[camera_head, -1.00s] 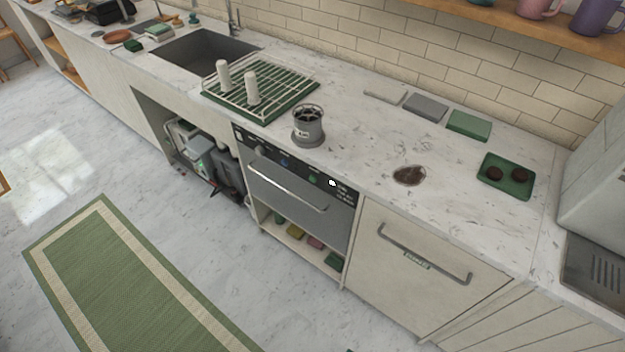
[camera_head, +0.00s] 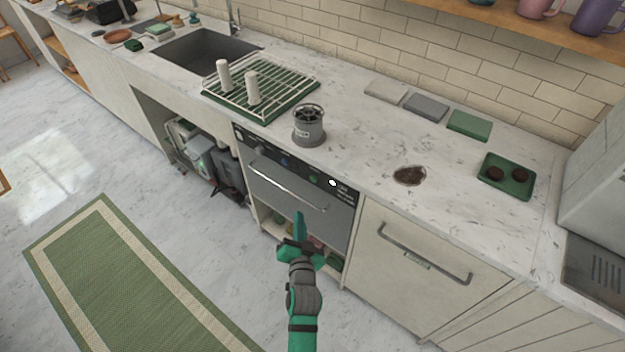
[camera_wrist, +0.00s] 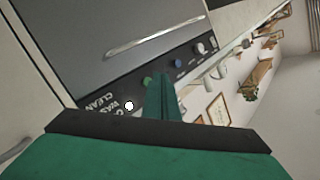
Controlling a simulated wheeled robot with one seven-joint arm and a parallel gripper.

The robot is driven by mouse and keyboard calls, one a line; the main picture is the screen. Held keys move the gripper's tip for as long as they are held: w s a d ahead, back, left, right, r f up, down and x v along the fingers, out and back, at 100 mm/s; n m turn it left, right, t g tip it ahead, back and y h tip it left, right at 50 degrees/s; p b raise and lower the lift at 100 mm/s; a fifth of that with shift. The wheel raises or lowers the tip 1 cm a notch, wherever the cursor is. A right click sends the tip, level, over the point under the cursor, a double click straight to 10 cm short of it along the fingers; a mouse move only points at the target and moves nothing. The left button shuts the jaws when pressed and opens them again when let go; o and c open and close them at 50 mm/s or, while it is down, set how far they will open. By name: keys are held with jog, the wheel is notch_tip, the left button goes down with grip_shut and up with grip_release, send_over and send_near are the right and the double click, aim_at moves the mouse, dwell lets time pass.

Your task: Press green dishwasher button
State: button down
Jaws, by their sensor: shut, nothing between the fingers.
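The dishwasher (camera_head: 290,207) is set under the counter, with a dark control strip along its top edge. The green button (camera_head: 315,181) is on that strip, left of a white round spot (camera_head: 332,183). In the wrist view the green button (camera_wrist: 147,82) shows just left of my fingers, beside a blue button (camera_wrist: 178,63). My gripper (camera_head: 299,216) is shut and empty, in front of the dishwasher door and below the strip in the head view. In the wrist view its green fingertips (camera_wrist: 163,78) reach toward the strip. I cannot tell any contact with the button.
A metal bar handle (camera_head: 288,188) crosses the dishwasher door. A grey canister (camera_head: 308,127) and a drying rack (camera_head: 262,88) stand on the counter above. A cabinet with a handle (camera_head: 425,262) is to the right. The floor in front is open.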

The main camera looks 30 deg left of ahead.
aim_at(313, 179)
jog(key=shift+g+y, duration=0.3)
jog(key=shift+y, duration=0.2)
jog(key=a, duration=0.1)
jog(key=w+a+r, duration=0.1)
jog(key=a, duration=0.2)
jog(key=shift+w+a+r, duration=0.25)
jog(key=shift+a+r, duration=0.1)
jog(key=shift+w, duration=0.1)
jog(key=w, duration=0.8)
jog(key=shift+w+d, duration=0.3)
jog(key=shift+d, duration=0.1)
dwell(1.1)
jog(key=shift+w, duration=0.4)
jog(key=shift+w+d, duration=0.1)
jog(key=shift+w, duration=0.4)
dwell(0.9)
jog(key=shift+s, duration=0.9)
